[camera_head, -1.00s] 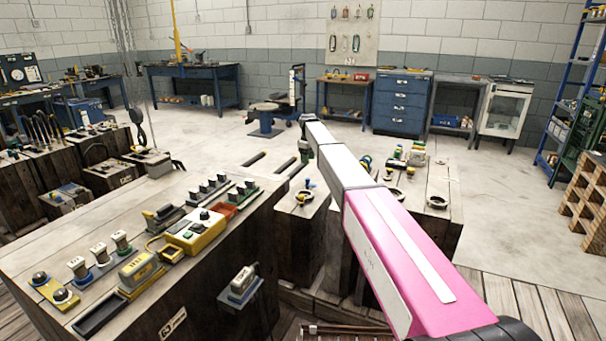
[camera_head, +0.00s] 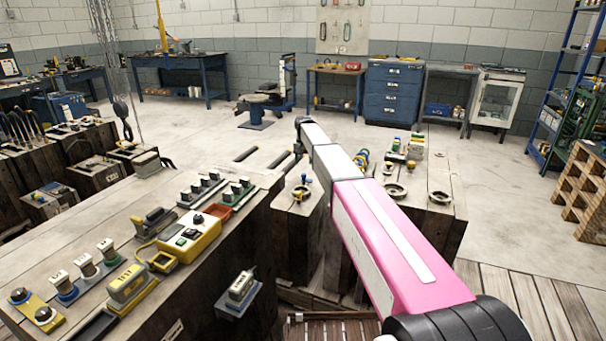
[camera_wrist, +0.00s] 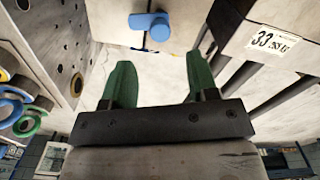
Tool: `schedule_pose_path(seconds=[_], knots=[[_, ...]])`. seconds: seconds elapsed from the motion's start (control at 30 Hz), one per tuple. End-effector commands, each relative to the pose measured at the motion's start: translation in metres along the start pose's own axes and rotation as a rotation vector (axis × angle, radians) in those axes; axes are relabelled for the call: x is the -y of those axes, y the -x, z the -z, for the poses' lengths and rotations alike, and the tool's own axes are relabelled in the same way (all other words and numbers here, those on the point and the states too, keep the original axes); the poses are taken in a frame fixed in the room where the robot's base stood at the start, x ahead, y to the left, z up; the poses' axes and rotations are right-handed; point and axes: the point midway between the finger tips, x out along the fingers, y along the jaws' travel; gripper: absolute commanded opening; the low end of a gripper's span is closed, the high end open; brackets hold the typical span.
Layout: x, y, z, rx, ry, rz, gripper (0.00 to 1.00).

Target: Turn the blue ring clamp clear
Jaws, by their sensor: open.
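In the wrist view a blue ring (camera_wrist: 12,108) shows at the left edge among other coloured rings on a pale panel. A blue knob-and-bar piece (camera_wrist: 157,28) sits on a pale block at the top middle. I cannot tell for certain which is the blue ring clamp. My gripper (camera_wrist: 161,75) has two green fingers spread apart with nothing between them. The blue piece lies beyond the fingertips, apart from them.
A green ring (camera_wrist: 28,124) is beside the blue one. A block labelled 33 (camera_wrist: 275,40) is at the right in the wrist view. A yellow control box (camera_head: 190,237) and several fittings stand on the left block. Open floor lies ahead; a wooden pallet (camera_head: 580,190) stands right.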

Motion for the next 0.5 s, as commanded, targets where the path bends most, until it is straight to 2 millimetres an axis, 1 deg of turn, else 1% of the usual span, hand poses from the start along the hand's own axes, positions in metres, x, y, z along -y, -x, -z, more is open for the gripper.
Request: schedule_pose_path(seconds=[0.03,0.1,0.3,0.5], knots=[[0.0,-0.011,0.0,0.001,0.001,0.0,0.54],[0.0,-0.024,0.0,0.001,0.001,0.0,0.54],[0.0,-0.053,0.0,0.001,0.002,0.0,0.54],[0.0,-0.067,0.0,-0.001,0.002,0.0,0.54]])
